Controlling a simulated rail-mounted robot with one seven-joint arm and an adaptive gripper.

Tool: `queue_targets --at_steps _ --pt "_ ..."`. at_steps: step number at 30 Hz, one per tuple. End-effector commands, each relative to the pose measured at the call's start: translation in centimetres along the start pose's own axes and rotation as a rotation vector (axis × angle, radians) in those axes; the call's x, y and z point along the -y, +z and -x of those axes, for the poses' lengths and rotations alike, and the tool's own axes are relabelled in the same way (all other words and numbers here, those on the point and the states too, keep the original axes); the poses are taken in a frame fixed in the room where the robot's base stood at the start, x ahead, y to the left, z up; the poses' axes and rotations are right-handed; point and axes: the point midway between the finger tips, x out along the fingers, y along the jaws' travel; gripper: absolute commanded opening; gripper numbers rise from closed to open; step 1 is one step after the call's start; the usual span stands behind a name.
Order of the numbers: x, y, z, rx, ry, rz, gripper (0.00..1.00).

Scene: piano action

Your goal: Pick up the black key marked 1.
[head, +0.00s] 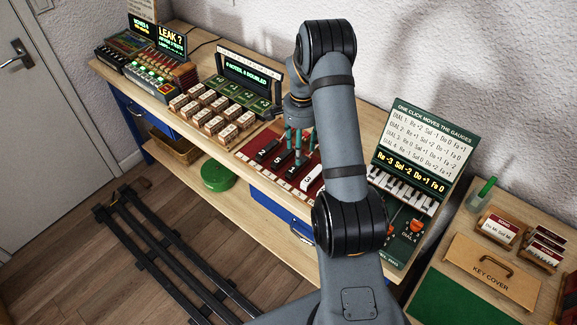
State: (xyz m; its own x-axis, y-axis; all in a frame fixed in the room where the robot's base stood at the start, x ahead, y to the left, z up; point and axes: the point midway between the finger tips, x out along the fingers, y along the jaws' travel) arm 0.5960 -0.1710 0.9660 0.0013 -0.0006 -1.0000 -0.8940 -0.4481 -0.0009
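The black key marked 1 (291,171) lies on the red board (245,154) in the middle of the bench, in a row with other numbered keys. A pale 1 shows on its near end. My gripper (302,153) is over the far part of this row, with its teal fingers pointing down. The fingers look apart, and I see nothing between them. They hide part of the far end of the keys. I cannot tell whether a finger touches the key.
Beside the key are other black keys (267,152) and a white key marked 3 (311,181). Wooden blocks (212,114) stand to the left. A green gauge panel (419,160) stands to the right, partly behind my arm. A key cover (492,270) lies on the right table.

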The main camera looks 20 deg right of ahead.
Motion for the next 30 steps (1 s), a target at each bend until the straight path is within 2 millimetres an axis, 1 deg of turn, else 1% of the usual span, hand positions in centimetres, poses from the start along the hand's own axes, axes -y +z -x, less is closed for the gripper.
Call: queue_targets --at_steps 3,11,18,21,24,29,30 --pt "-0.1 0.1 -1.7 0.003 0.003 -0.001 0.52" --pt "-0.2 -0.1 -3.5 0.002 0.002 -0.001 0.52" --pt "-0.4 -0.5 -6.7 0.003 0.002 0.000 0.52" --pt "-0.3 -0.5 -7.6 0.001 0.001 -0.001 0.52" --pt "-0.3 -0.5 -8.0 0.000 0.000 -0.001 0.52" --pt "-0.3 -0.5 -8.0 0.000 -0.001 -0.001 0.52" --pt "-0.3 -0.5 -8.0 0.000 -0.001 -0.001 0.51"
